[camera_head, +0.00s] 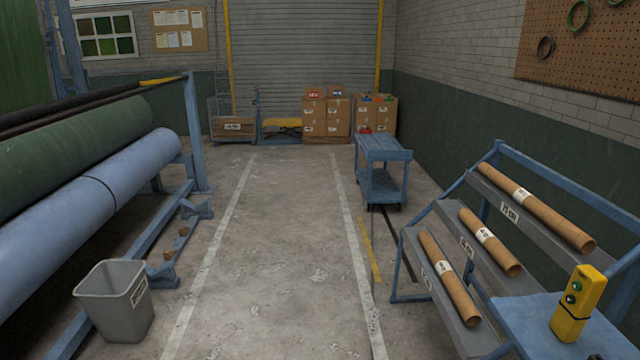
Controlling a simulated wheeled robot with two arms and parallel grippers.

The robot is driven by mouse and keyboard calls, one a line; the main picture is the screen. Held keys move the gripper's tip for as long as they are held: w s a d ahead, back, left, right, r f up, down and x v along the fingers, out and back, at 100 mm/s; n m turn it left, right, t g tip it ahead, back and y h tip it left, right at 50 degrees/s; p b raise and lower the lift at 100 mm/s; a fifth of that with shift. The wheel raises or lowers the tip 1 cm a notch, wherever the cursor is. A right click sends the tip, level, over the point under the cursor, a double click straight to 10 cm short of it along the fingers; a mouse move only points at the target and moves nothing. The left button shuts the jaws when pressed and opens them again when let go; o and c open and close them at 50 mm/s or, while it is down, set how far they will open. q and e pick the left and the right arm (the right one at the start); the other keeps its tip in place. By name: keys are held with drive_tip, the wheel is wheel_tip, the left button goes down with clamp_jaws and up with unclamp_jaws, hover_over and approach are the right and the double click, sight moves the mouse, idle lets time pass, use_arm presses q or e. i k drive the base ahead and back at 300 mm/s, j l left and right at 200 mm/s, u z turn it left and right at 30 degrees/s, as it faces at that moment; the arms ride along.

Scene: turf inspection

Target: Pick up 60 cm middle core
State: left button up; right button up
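Three brown cardboard cores lie on a blue tiered rack (520,255) at the right, one on each sloping grey shelf. The middle core (481,232) has a white label on it, too small to read surely. A white tag (467,247) is on the shelf beside it. The longer upper core (552,216) lies on the top shelf, and the lower core (458,296) on the bottom shelf. All three show clearly with their near ends open. Neither of my grippers is in view.
A blue table (525,318) with a yellow control box (578,302) stands in front of the rack at right. A grey bin (117,312) and large rolls stand left. A blue cart (383,160) and cardboard boxes (325,115) are further back. The marked lane between is clear.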

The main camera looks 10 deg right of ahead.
sight(470, 315)
drive_tip(key=i+z, duration=0.2)
drive_tip(key=i, duration=0.25)
drive_tip(key=i+j+z, duration=0.15)
drive_tip(key=i, duration=0.3)
drive_tip(key=i+j+z, duration=0.2)
drive_tip(key=i, duration=0.25)
drive_tip(key=i+j+z, duration=0.15)
drive_tip(key=i, duration=0.3)
drive_tip(key=i+j+z, duration=1.3)
drive_tip(key=j, duration=0.2)
drive_tip(key=i, duration=0.3)
